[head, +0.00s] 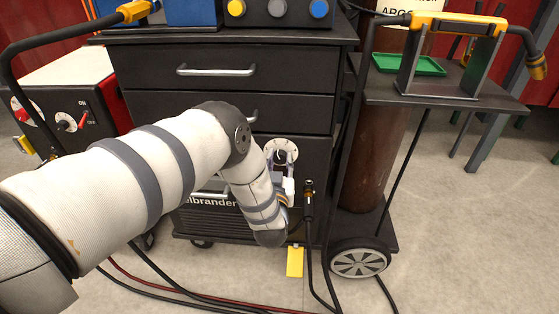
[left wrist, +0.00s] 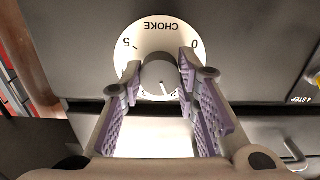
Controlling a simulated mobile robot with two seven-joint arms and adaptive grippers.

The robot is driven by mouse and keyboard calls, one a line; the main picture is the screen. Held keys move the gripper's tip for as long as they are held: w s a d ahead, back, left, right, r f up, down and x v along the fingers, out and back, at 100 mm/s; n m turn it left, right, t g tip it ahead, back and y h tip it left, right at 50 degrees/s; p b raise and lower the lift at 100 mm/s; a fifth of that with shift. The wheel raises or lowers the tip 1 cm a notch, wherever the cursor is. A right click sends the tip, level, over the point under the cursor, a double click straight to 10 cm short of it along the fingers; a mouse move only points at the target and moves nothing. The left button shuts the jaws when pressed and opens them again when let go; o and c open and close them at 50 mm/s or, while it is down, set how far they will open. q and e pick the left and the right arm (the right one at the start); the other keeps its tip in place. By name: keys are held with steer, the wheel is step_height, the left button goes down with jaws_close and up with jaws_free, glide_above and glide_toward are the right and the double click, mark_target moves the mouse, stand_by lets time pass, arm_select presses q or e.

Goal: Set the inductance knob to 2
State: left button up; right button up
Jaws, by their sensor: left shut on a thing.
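The inductance knob is a dark round knob (left wrist: 160,72) in the middle of a white dial plate (left wrist: 140,32) marked CHOKE, upside down in the left wrist view. A 5 shows at its left and a 0 at its right. My left gripper (left wrist: 161,85) is shut on the knob, one purple-padded finger on each side. A small mark shows low on the knob, but I cannot read its exact setting. In the head view the dial plate (head: 282,145) is on the front of the black cabinet, with my left gripper (head: 283,166) at it. My right gripper is out of view.
The black cabinet (head: 290,70) has drawers with metal handles. A cable connector (head: 309,190) plugs into its front just right of my gripper. A cart with a gas cylinder (head: 376,150) stands at the right. Cables lie on the floor.

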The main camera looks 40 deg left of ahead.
arm_select(q)
steer(key=shift+n, duration=0.3)
stand_by(0.4)
steer(key=o, duration=1.2)
steer(key=shift+c, duration=0.2)
steer(key=v, duration=1.2)
steer(key=shift+s, duration=0.1)
